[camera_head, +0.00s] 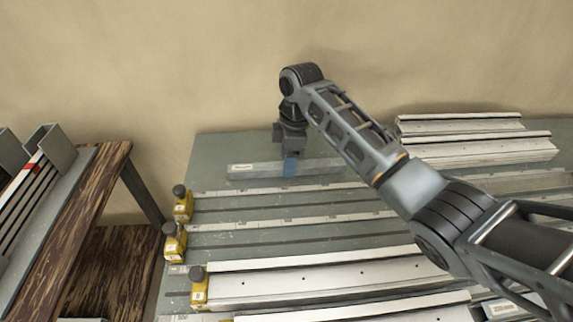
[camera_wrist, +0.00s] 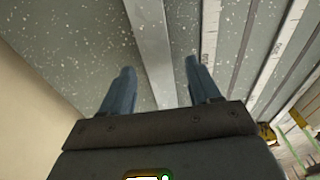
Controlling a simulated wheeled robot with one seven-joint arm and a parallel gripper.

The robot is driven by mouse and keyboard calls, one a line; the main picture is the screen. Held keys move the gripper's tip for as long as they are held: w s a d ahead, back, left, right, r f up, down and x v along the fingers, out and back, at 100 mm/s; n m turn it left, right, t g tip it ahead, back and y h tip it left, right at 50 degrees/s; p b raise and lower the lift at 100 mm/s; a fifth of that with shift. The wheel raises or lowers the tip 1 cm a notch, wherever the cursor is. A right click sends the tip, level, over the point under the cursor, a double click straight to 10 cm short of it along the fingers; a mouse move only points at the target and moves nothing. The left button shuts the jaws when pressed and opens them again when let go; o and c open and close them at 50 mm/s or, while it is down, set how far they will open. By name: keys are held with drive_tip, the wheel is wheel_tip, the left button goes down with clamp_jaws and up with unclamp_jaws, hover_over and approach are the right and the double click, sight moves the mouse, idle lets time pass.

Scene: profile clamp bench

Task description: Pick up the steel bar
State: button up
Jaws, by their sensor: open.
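The steel bar (camera_head: 252,169) is a long, flat grey bar with a small pale label near its left end. It lies lengthwise on the back part of the bench. My gripper (camera_head: 290,167) points down over the bar, and its blue fingers hide part of it. In the wrist view, the bar (camera_wrist: 150,40) runs between the two open fingers of my gripper (camera_wrist: 159,66), with a gap on each side. I cannot tell how far down beside the bar the fingertips reach. The gripper holds nothing.
The green-grey bench (camera_head: 225,146) carries pale rails in front of the bar. Yellow clamps (camera_head: 183,208) with dark knobs stand at their left ends. White profiles (camera_head: 480,150) lie at the back right. A wooden rack (camera_head: 105,180) stands left, and the wall is close behind.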

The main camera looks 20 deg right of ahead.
drive_tip(key=shift+f, duration=0.55)
clamp_jaws()
